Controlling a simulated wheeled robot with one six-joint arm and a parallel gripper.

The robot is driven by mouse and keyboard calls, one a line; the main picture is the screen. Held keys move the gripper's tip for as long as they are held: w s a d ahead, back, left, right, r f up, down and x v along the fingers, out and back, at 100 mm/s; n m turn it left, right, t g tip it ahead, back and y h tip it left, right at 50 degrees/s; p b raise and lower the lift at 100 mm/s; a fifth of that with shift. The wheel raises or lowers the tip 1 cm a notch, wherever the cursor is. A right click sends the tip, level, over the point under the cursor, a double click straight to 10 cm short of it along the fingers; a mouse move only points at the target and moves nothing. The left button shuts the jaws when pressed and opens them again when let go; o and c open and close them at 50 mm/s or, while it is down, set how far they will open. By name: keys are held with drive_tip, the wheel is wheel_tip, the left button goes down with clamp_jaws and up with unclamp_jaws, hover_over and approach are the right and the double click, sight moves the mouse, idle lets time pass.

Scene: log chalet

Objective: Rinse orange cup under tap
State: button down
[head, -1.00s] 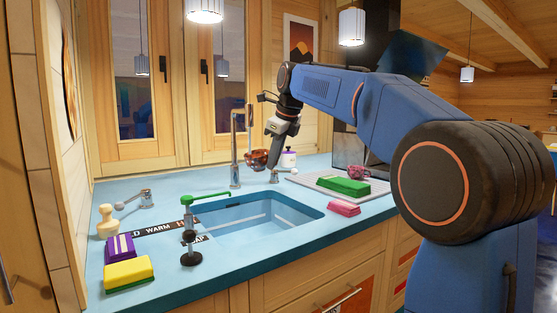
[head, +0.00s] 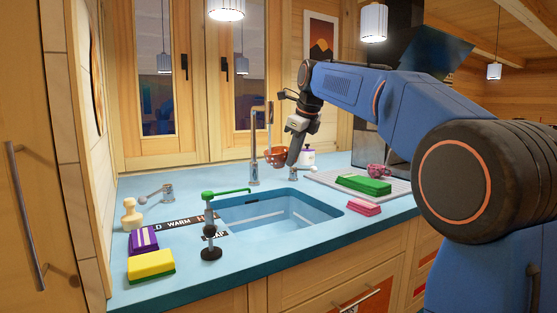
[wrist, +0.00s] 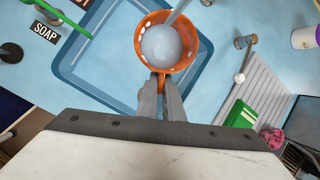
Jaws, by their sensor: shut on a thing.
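The orange cup (head: 276,157) with pale spots hangs above the far edge of the sink, under the spout of the tall tap (head: 254,150). My gripper (head: 291,161) comes down from the right and is shut on its handle. In the wrist view my gripper (wrist: 161,88) pinches the handle of the orange cup (wrist: 191,62), which is upright with its mouth facing the camera. A pale, see-through stream runs from the tap into the cup, and pale liquid shows inside. The sink (head: 330,210) lies below.

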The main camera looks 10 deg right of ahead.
drive_tip(key=shift+w+d, duration=0.15)
drive_tip(key=shift+d, duration=0.1)
drive_tip(key=shift+a, duration=0.2)
drive_tip(key=shift+s+a, duration=0.3)
drive_tip(key=shift+w+d, duration=0.1)
drive_tip(key=shift+d, duration=0.05)
idle(0.4)
drive_tip(key=shift+w+d, duration=0.2)
drive_tip(key=shift+d, duration=0.15)
drive_tip(key=shift+s+d, duration=0.1)
drive_tip(key=s+d, duration=0.4)
drive_tip(key=s, duration=0.2)
drive_tip(key=shift+s+d, duration=0.15)
drive_tip(key=shift+s, duration=0.05)
idle(0.8)
idle(0.7)
